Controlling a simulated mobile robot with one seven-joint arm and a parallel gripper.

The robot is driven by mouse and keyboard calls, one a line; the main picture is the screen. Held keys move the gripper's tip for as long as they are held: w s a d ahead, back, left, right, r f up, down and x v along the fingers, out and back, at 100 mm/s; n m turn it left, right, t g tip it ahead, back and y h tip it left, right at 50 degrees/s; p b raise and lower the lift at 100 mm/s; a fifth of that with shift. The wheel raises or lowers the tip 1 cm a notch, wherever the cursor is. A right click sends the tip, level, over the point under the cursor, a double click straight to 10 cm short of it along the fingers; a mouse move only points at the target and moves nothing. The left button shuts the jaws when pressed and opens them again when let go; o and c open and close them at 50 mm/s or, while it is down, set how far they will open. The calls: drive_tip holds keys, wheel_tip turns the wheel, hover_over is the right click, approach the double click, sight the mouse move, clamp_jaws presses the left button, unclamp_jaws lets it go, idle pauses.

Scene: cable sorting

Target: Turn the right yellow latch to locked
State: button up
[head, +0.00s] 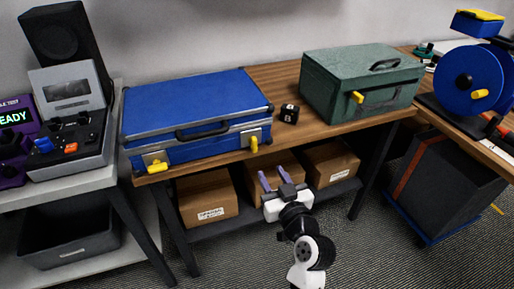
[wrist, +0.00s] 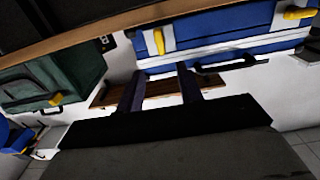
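The blue case (head: 195,105) lies closed on the wooden bench, its handle facing front. The right yellow latch (head: 254,145) on its front stands roughly upright. The left yellow latch (head: 154,167) lies closer to level. In the wrist view, which looks turned over, the right latch (wrist: 158,40) is upright near the top middle and the left latch (wrist: 297,13) lies level at top right. My gripper (head: 274,178) is below and in front of the bench edge, right of the right latch and apart from it. Its two fingers, also in the wrist view (wrist: 163,88), are spread and empty.
A green case (head: 345,85) with a yellow latch stands to the right on the bench. A small black block (head: 289,114) sits between the cases. Cardboard boxes (head: 207,197) fill the shelf below. A blue reel (head: 468,80) is far right, a test device (head: 70,115) left.

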sight(255, 146)
drive_tip(key=p+x, duration=0.2)
drive_tip(key=x, duration=0.9)
drive_tip(key=shift+w+p, duration=0.2)
drive_tip(key=shift+p, duration=0.2)
drive_tip(key=shift+c, duration=0.5)
clamp_jaws()
